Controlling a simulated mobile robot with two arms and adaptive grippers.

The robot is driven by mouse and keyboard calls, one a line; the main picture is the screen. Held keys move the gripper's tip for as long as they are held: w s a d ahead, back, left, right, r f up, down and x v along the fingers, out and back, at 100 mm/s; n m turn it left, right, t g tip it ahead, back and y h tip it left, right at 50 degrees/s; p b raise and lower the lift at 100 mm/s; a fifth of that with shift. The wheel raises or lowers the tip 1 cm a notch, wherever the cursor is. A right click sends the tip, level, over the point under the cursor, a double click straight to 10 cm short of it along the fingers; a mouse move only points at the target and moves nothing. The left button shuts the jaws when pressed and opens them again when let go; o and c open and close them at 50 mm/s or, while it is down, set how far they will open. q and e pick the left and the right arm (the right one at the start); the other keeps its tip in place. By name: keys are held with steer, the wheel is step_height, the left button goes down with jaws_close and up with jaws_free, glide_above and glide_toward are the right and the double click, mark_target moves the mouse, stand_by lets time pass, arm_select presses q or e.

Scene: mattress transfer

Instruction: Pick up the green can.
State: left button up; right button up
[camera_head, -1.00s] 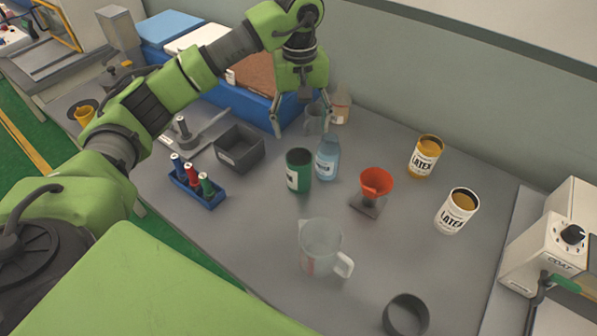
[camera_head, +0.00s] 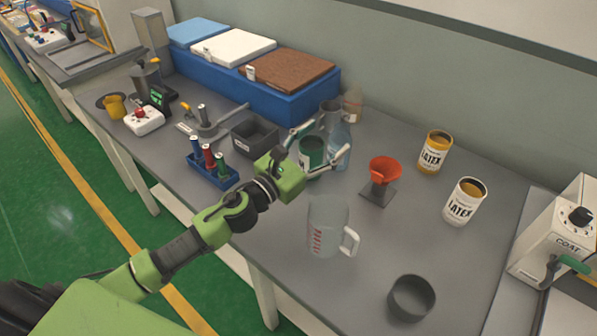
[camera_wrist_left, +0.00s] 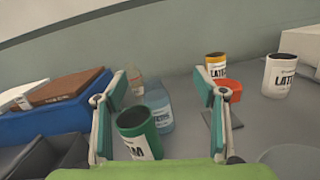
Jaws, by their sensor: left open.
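The green can (camera_head: 311,153) stands upright on the grey table, with an open dark top and a white label. My left gripper (camera_head: 325,149) is open, low over the table, with its fingers on either side of the can. In the left wrist view the green can (camera_wrist_left: 139,134) shows between the two spread fingers (camera_wrist_left: 160,125), nearer the left finger. I cannot tell whether a finger touches it. A clear bottle (camera_head: 338,145) with bluish contents stands just behind the can. My right gripper is not in view.
A red funnel (camera_head: 383,169) on a stand, a clear measuring jug (camera_head: 328,226) and two LATEX cans (camera_head: 434,152) (camera_head: 464,202) stand to the right. A grey bin (camera_head: 255,138) and a blue rack (camera_head: 214,174) of small bottles are to the left. A dark ring-shaped cup (camera_head: 411,297) stands at the front.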

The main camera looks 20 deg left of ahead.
mark_target(305, 165)
arm_select(q)
steer(key=a+f+n+y+b, duration=0.1)
steer(key=a+f, duration=0.1)
steer(key=f, duration=0.2)
steer(key=s+a+f+n+y+b, duration=0.1)
steer(key=a+f+n+y, duration=0.1)
steer(key=f, duration=0.2)
steer(key=a+f+n+y+b, duration=0.1)
steer(key=a+f, duration=0.1)
steer(key=f, duration=0.3)
steer(key=shift+s+f, duration=0.1)
steer(key=shift+s, duration=0.2)
steer(key=shift+w+d+r, duration=0.1)
steer(key=shift+w+r, duration=0.25)
steer(key=shift+w, duration=0.15)
steer(key=x, duration=0.6)
steer(key=shift+w+f+p, duration=0.15)
steer(key=shift+w+p, duration=0.15)
steer(key=shift+p, duration=0.1)
steer(key=c, duration=1.5)
steer(key=shift+c, duration=0.7)
